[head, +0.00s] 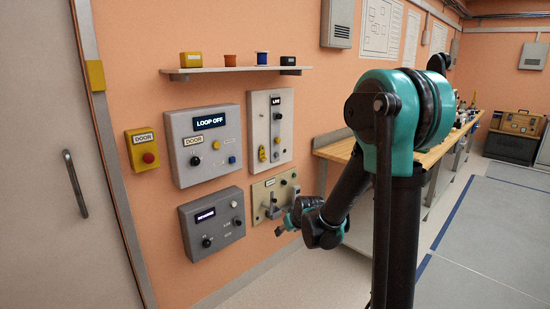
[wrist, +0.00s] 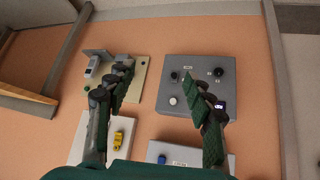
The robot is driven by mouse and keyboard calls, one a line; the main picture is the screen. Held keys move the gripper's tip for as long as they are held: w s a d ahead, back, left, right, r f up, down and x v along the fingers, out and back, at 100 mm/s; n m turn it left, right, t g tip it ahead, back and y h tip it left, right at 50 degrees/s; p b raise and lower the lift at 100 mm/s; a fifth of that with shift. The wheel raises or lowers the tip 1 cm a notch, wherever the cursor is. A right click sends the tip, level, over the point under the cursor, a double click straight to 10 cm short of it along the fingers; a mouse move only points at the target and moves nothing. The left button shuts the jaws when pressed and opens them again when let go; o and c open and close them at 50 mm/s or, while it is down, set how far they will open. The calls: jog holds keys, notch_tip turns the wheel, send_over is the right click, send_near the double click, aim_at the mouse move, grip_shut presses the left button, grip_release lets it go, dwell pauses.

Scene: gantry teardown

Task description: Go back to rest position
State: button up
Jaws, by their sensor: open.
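My gripper (head: 283,229) is in front of the wall panels, near the lower beige panel (head: 264,207) in the head view. In the wrist view my gripper (wrist: 160,85) is open, its two fingers spread wide with nothing between them. The wrist view shows the wall upside down. The beige panel (wrist: 138,85) is behind the left finger, and the grey panel with knobs (wrist: 192,68) is partly behind the right finger. In the head view that grey panel (head: 211,222) is left of the gripper. I cannot tell whether a fingertip touches anything.
The LOOP OFF panel (head: 204,145), a tall switch panel (head: 270,128) and a red-button door box (head: 143,149) are on the orange wall. A shelf (head: 235,70) above holds several small items. A workbench (head: 335,150) runs behind my arm. The floor at right (head: 490,235) is clear.

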jog(key=s+d+m+g+h, duration=0.1)
jog(key=s+d, duration=0.3)
jog(key=s, duration=0.4)
jog(key=s+d+f+m+g+h, duration=0.1)
jog(key=s+d+m, duration=0.1)
jog(key=s+d, duration=0.3)
jog(key=s+d+m+g, duration=0.1)
jog(key=s+d, duration=0.4)
jog(key=s, duration=0.8)
jog(key=shift+s+d+f+m+h, duration=0.15)
jog(key=shift+f+m+h, duration=0.15)
jog(key=shift+f+h, duration=0.1)
